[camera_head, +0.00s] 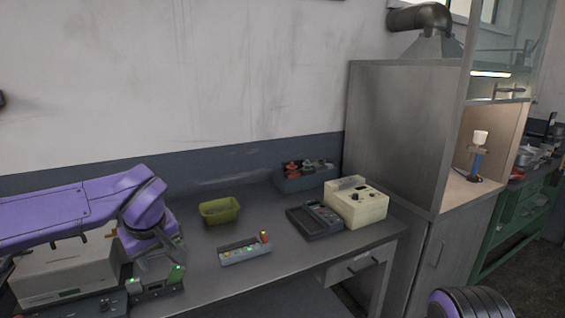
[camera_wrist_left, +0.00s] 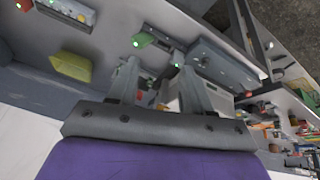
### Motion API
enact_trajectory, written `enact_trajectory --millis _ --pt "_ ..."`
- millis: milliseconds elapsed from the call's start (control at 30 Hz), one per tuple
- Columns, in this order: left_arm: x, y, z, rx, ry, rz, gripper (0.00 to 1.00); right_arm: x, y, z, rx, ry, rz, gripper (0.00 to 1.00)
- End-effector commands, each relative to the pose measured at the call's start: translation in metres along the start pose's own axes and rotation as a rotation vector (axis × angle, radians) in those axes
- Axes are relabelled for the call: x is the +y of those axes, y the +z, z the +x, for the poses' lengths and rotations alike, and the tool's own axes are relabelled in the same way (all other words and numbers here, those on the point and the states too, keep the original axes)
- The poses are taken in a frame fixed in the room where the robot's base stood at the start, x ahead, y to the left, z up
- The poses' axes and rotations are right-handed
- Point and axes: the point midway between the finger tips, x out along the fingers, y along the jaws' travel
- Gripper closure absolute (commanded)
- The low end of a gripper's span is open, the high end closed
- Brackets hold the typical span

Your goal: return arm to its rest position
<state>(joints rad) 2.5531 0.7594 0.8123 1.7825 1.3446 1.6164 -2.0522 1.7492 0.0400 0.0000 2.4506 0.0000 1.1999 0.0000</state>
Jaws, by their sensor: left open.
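My left arm (camera_head: 70,211), purple, comes in from the left over the workbench. Its left gripper (camera_head: 156,266) points down at the bench's left part, beside a box-shaped light device. In the left wrist view the two grey fingers of the gripper (camera_wrist_left: 160,70) stand apart with nothing held between them. My right gripper is not in view.
A yellow-green bin (camera_head: 220,211) and a grey button panel (camera_head: 245,252) stand right of the gripper. The light device (camera_head: 65,272) stands beneath my arm. A cream instrument (camera_head: 357,204) and a tray of red-topped items (camera_head: 305,178) stand farther right.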

Motion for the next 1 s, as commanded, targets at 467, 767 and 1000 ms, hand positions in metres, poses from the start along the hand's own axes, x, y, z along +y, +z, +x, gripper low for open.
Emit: enact_trajectory --millis 467,767,1000 --pt "0.006 -0.019 0.01 0.18 0.074 -0.391 0.51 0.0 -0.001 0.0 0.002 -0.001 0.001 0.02" --pt "-0.005 0.024 0.116 0.446 0.163 -0.528 0.51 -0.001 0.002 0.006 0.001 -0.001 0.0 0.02" --pt "-0.069 0.145 0.237 0.389 0.206 -0.35 0.51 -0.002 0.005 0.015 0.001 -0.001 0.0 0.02"
